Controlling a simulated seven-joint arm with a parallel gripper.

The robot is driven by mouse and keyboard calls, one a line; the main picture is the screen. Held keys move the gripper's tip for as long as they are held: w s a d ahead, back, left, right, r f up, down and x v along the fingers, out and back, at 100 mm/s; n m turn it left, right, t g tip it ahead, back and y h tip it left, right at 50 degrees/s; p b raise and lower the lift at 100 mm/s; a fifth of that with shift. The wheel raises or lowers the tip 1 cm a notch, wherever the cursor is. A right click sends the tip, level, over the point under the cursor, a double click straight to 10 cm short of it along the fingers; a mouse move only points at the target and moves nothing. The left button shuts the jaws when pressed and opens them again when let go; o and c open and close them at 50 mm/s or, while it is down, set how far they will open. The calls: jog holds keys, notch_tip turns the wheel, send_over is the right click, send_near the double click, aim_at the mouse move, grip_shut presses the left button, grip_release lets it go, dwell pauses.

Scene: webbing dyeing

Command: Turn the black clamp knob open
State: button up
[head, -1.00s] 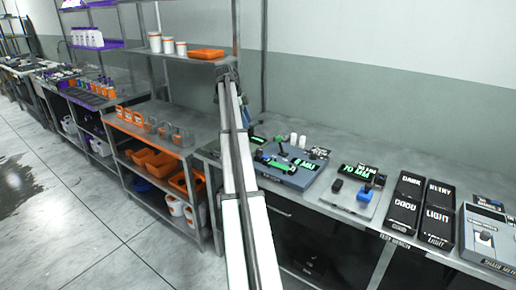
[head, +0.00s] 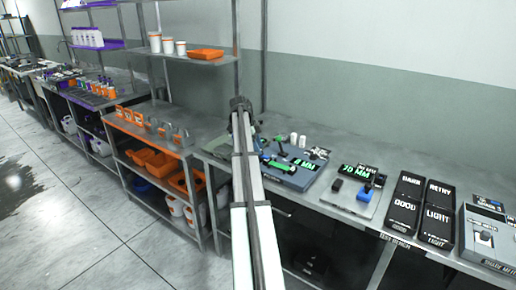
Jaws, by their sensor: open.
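My gripper (head: 241,104) is the small dark end of my long white arm in the head view. It is open, with nothing seen between its jaws, and sits left of and above the blue-grey device (head: 309,174). This device has green parts, a green-lit display and a black knob-like part (head: 282,140) at its back. My arm hides its left part. A grey plate device (head: 346,206) to the right carries a small black knob (head: 337,185) and a blue one (head: 365,194). I cannot tell for sure which black part is the clamp knob. My gripper is apart from both.
Several black labelled trays (head: 404,203) and another grey device (head: 488,238) stand further right on the bench. Small white cylinders (head: 298,140) stand behind the blue-grey device. To the left is a shelf unit with orange bins (head: 160,163). The bench's back strip is clear.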

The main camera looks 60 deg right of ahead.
jog(key=shift+s+f, duration=0.1)
jog(key=shift+f, duration=0.1)
jog(key=shift+c, duration=0.3)
jog(key=c, duration=1)
